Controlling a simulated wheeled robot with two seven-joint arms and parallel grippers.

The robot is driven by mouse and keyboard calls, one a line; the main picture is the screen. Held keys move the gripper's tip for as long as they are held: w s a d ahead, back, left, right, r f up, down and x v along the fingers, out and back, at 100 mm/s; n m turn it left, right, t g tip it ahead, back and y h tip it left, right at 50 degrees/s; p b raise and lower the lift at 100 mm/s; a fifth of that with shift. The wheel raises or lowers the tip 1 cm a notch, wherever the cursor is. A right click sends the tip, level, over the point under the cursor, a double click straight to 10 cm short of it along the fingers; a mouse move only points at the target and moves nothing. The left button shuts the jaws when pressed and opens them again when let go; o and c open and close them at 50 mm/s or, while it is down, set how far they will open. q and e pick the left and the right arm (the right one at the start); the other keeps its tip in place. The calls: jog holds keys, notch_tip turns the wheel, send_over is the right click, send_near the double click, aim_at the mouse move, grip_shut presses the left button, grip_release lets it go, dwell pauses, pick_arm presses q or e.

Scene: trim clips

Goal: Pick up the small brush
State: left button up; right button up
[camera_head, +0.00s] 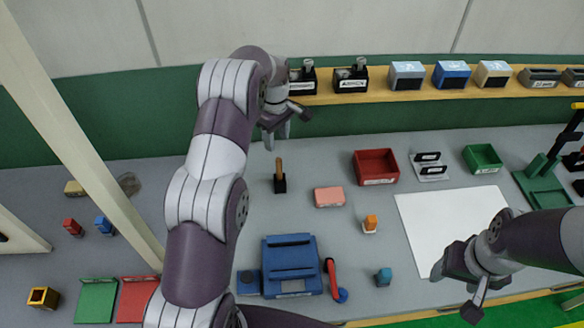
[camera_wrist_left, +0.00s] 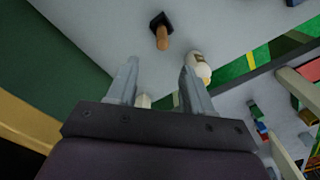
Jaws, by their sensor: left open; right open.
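The small brush (camera_head: 280,177), with a brown wooden handle and a dark block-shaped base, stands on the grey table with its handle up. My left gripper (camera_head: 279,136) is open and empty, just behind the brush near the back of the table. In the left wrist view, the brush (camera_wrist_left: 161,31) shows beyond the two spread fingers, apart from them. My right gripper (camera_head: 454,294) is open and empty at the front right, by the white sheet.
A pink block (camera_head: 328,197), a red bin (camera_head: 375,167) and an orange-topped stamp (camera_head: 370,224) lie right of the brush. A blue device (camera_head: 290,266) stands in front. A wooden shelf (camera_head: 420,93) with several boxes runs along the back. A pale post (camera_head: 85,150) rises at left.

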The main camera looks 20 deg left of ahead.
aim_at(279, 159)
pick_arm(q)
notch_tip(279, 159, down, 7)
jog(key=b, duration=0.7)
jog(key=shift+s+f, duration=0.1)
jog(key=shift+s, duration=0.05)
jog(key=shift+f, duration=0.25)
jog(key=shift+s+d+f+p, duration=0.1)
jog(key=shift+d+f+p, duration=0.15)
jog(key=shift+f+p, duration=0.75)
notch_tip(279, 159, down, 2)
jog(key=shift+s+f+p, duration=0.1)
jog(key=shift+f+p, duration=0.05)
jog(key=shift+p, duration=0.2)
jog(key=shift+f, duration=0.25)
grip_shut()
